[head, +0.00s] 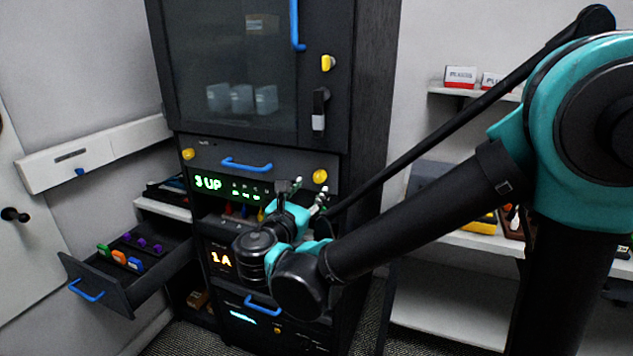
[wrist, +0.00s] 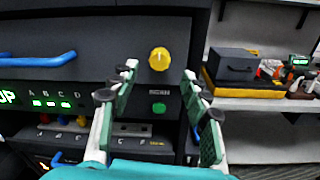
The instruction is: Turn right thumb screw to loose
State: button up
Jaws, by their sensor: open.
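The right thumb screw (wrist: 159,59) is a round yellow knob on the right end of a dark drawer front with a blue handle. In the wrist view it shows beyond and between my fingers, apart from them, with a pale mark on its face. It also shows in the head view (head: 320,176), just above my gripper. A second yellow thumb screw (head: 188,154) is at the left end of the same front. My gripper (wrist: 162,80) is open and empty, with its two fingers spread either side of the right screw in the picture.
Below the screw is a green button (wrist: 159,107). A panel with green lit letters (head: 208,183) is under the front. An open drawer (head: 128,281) with coloured clips juts out at the left. Shelves (head: 460,240) stand right of the rack. Another yellow knob (head: 327,63) is on the glass door.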

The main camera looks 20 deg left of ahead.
aim_at(318, 179)
jog(key=shift+w+d, duration=0.1)
jog(key=shift+w, duration=2.7)
jog(key=shift+c, duration=0.2)
grip_shut()
